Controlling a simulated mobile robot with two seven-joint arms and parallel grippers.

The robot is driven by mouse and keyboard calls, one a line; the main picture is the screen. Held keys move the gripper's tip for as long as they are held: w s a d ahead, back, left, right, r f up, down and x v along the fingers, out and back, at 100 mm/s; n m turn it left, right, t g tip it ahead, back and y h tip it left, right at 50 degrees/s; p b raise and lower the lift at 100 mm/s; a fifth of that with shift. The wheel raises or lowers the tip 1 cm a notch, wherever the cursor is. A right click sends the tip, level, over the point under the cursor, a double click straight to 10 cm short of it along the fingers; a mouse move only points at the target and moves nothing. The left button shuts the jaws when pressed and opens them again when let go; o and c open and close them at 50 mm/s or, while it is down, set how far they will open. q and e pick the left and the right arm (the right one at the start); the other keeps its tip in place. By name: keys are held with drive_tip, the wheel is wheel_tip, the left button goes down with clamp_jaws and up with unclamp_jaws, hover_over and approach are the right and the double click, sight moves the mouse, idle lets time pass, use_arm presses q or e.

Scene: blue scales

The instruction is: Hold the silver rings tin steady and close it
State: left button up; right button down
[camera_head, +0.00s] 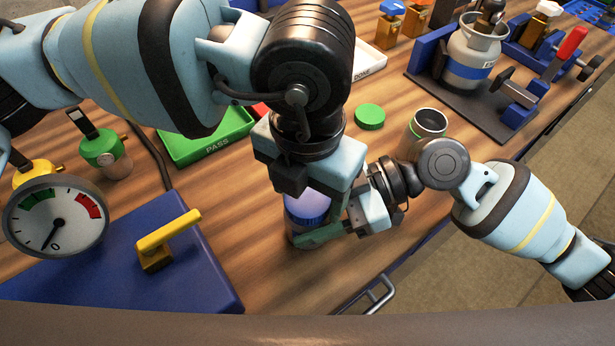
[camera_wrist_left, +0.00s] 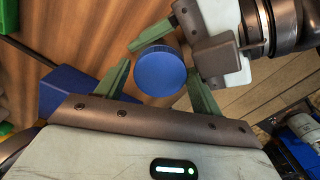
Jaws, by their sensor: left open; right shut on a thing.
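A small upright tin (camera_head: 296,222) stands on the wooden bench in the middle of the head view, mostly hidden by my grippers. A round blue lid (camera_head: 309,206) is at its top; the lid (camera_wrist_left: 160,72) shows face-on in the left wrist view. My left gripper (camera_head: 305,194) points down over the tin, open, with its green fingers on either side of the lid without visible grip. My right gripper (camera_head: 318,234) comes in from the right, low, shut on the tin's body. Whether the lid is fully seated is hidden.
An open tin (camera_head: 429,123) and a loose green lid (camera_head: 370,116) lie behind. A green PASS tray (camera_head: 205,140) is at the left. A blue box (camera_head: 120,265) with a yellow handle and gauge fills the front left. A gas cylinder (camera_head: 473,55) stands at the back right.

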use_arm(q)
drive_tip(key=c, duration=0.8)
drive_tip(key=m, duration=0.5)
drive_tip(key=o, duration=1.1)
drive_tip(key=shift+r, duration=0.1)
drive_tip(key=shift+r, duration=2.15)
